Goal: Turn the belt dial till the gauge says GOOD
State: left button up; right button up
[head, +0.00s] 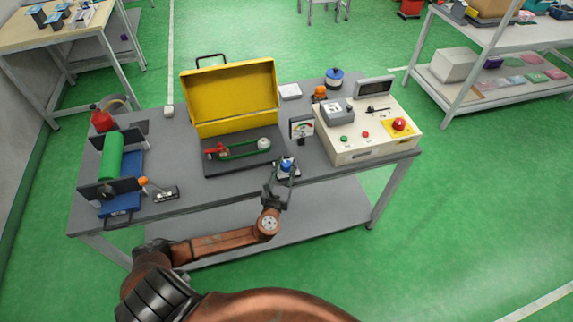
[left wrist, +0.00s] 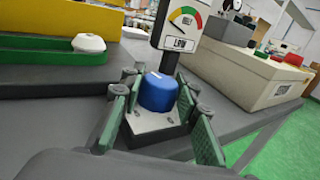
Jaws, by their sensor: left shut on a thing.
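The blue belt dial (head: 287,163) stands on a small light plate at the table's front edge; in the left wrist view the dial (left wrist: 158,92) has a white mark on top. My left gripper (head: 283,178) is shut on the dial, with its green-padded fingers on either side of it. The gauge (head: 302,128) stands just behind the dial. In the left wrist view the gauge (left wrist: 183,28) has a red, yellow and green arc, and its window reads LOW. The green belt (head: 243,149) runs between a red-marked pulley and a white roller. My right gripper is not in view.
A cream control box (head: 367,140) with buttons and a red knob stands to the right of the gauge. An open yellow case (head: 232,97) stands behind the belt. A green roll (head: 112,156) on a blue stand is at the left.

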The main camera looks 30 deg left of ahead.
pick_arm(q)
jog(key=shift+d+r+n+g+y+p, duration=0.15)
jog(key=shift+n+g+y+p, duration=0.25)
jog(key=shift+n+y+p, duration=0.35)
jog(key=shift+a+r+n+g+y+p, duration=0.1)
jog(key=shift+n+g+y+p, duration=0.45)
jog(key=shift+y, duration=0.4)
jog(key=shift+c, duration=0.2)
jog(key=shift+n+g+y+p, duration=0.55)
jog(key=shift+n+y+p, duration=0.2)
jog(key=shift+y, duration=0.35)
jog(key=shift+w+d+f+n+g+y, duration=0.1)
jog(key=shift+n+g+y, duration=0.75)
jog(key=shift+g+y, duration=0.15)
jog(key=n+g+y, duration=0.2)
jog(key=g, duration=0.1)
jog(key=shift+f, duration=0.1)
jog(key=shift+n+g+y, duration=0.9)
jog(key=shift+n+g, duration=0.6)
jog(key=shift+g, duration=0.4)
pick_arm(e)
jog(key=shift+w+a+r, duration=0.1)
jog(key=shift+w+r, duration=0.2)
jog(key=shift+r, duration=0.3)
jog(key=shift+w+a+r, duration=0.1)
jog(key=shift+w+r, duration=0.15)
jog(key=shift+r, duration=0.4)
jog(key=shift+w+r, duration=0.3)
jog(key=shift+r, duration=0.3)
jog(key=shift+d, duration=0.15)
